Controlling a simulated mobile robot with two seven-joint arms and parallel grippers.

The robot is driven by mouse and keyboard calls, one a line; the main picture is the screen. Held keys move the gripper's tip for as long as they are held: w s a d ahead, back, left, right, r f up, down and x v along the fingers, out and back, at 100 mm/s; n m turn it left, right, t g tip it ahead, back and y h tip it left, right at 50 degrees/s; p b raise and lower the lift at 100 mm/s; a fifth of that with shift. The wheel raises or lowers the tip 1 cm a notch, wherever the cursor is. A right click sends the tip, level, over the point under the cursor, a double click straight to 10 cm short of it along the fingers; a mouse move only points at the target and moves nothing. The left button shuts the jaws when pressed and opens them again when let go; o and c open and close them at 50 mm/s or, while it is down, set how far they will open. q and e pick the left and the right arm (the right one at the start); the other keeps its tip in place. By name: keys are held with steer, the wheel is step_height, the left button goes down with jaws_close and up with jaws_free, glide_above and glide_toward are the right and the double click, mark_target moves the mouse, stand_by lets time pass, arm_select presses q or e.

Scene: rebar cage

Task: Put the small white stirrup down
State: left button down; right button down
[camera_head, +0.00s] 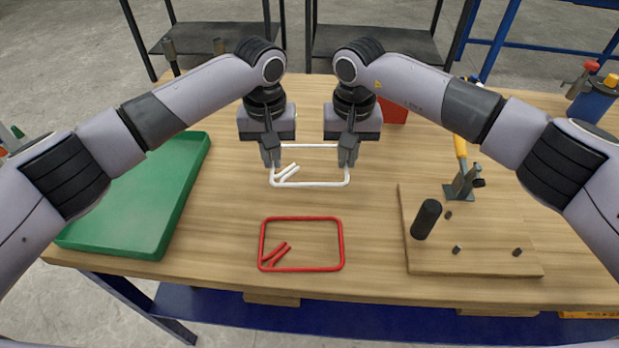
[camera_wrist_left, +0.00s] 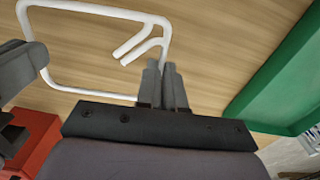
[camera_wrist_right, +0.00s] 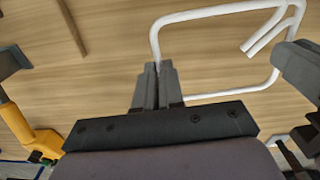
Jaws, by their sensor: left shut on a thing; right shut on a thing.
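The small white stirrup (camera_head: 318,184) is a rounded rectangle with two hooked ends at its left corner. It lies level under both grippers, near the middle of the table; I cannot tell whether it touches the wood. My left gripper (camera_head: 271,158) is shut on its left side, and the stirrup also shows in the left wrist view (camera_wrist_left: 95,9). My right gripper (camera_head: 347,158) is shut on its right side; the right wrist view shows the stirrup (camera_wrist_right: 215,12) running from the fingers. The fingers hide the gripped parts.
A red stirrup (camera_head: 342,245) lies in front on the table. A green tray (camera_head: 130,215) is at the left. A wooden board (camera_head: 470,262) with a black cylinder (camera_head: 426,219) and pegs is at the right. A red box (camera_head: 393,111) stands behind my right gripper.

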arm_select(q)
steer(key=shift+a, duration=0.1)
arm_select(e)
steer(key=shift+d, duration=0.1)
stand_by(0.6)
